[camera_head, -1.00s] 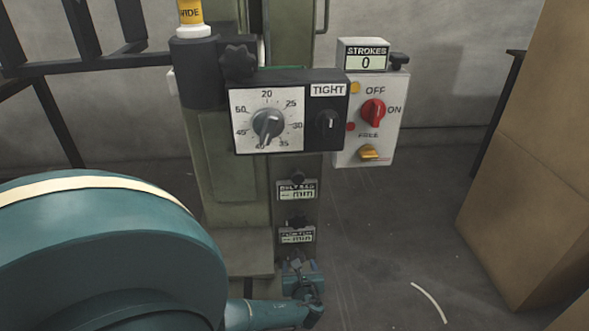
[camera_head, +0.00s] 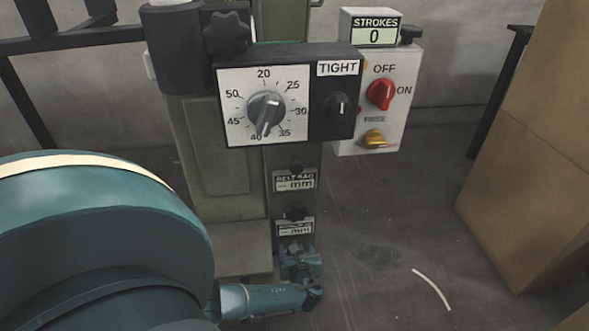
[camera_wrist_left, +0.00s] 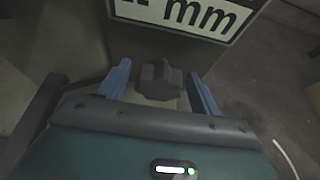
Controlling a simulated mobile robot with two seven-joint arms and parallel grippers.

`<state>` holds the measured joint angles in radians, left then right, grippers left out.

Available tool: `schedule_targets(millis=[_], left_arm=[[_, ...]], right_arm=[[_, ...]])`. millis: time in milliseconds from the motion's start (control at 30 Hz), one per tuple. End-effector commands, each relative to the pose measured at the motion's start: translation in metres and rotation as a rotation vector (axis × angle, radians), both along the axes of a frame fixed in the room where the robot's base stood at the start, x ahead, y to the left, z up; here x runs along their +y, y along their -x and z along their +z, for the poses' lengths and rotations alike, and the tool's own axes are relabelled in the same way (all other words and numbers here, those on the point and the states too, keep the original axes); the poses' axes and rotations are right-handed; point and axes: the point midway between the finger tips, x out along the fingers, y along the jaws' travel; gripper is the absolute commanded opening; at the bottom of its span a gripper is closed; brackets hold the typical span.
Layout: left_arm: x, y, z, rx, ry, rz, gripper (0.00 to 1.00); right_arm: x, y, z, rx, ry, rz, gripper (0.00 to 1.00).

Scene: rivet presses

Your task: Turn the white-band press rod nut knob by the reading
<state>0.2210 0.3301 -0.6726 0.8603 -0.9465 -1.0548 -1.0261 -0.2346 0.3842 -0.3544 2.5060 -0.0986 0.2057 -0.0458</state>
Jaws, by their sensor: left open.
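The press column carries two small "mm" readouts. The upper readout (camera_head: 295,181) appears to read "BELT SAG" and has a dark knob (camera_head: 296,165) above it. My left gripper (camera_head: 299,252) is just below the lower readout. In the left wrist view a dark lobed knob (camera_wrist_left: 158,82) sits between the open blue fingers, with a gap on both sides, below a readout (camera_wrist_left: 185,16) ending in "mm". I cannot make out a white band. My right gripper is not in view.
A dial box (camera_head: 264,108) with a pointer near 40 and a switch marked TIGHT is above. A switch box (camera_head: 384,98) with a red knob and a STROKES counter (camera_head: 374,31) reading 0 is right of it. Cardboard boxes (camera_head: 535,150) stand right.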

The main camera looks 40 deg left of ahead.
Motion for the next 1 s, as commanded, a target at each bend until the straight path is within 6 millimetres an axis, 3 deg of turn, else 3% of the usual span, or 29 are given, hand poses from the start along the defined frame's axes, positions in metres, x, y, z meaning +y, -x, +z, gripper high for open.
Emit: schedule_targets(millis=[233,767,1000], left_arm=[[-0.0003,0.0000,0.0001,0.000,0.000,0.000,0.63],[0.0000,0.0000,0.0001,0.000,0.000,0.000,0.20],[-0.0001,-0.0006,0.0008,0.018,-0.016,0.000,0.19]], right_arm=[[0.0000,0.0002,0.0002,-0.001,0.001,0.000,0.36],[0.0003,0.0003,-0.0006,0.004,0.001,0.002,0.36],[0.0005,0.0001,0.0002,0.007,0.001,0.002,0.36]])
